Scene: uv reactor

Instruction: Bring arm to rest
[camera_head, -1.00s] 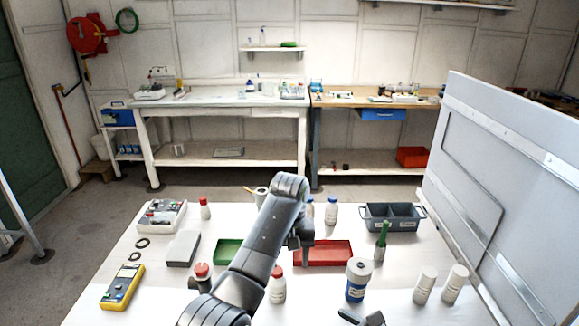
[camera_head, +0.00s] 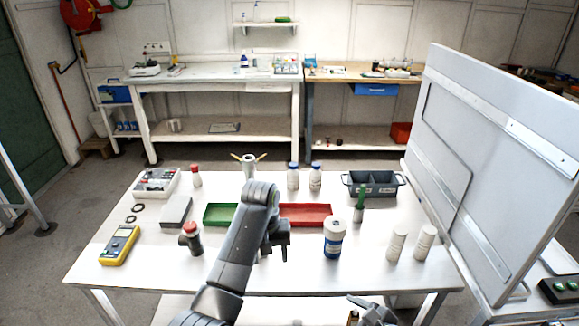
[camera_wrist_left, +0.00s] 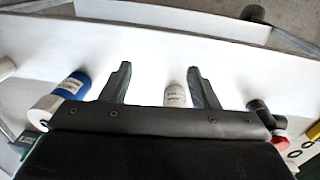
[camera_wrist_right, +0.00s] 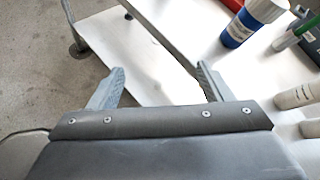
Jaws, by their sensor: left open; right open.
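My left arm rises from the bottom middle of the head view and bends down over the white table (camera_head: 290,272). My left gripper (camera_head: 277,246) is partly hidden there. In the left wrist view, its jaws (camera_wrist_left: 160,85) are open and empty; a white bottle (camera_wrist_left: 175,95) stands in the gap between them as seen, with no visible contact. My right gripper (camera_head: 375,310) shows at the bottom of the head view, in front of the table edge. In the right wrist view, its jaws (camera_wrist_right: 160,85) are open and empty.
A blue-and-white bottle (camera_head: 333,238), two white bottles (camera_head: 396,244), and a dark red-capped bottle (camera_head: 190,238) stand near the arms. Green (camera_head: 220,214) and red (camera_head: 305,214) trays lie behind. A large grey panel (camera_head: 490,150) stands at right.

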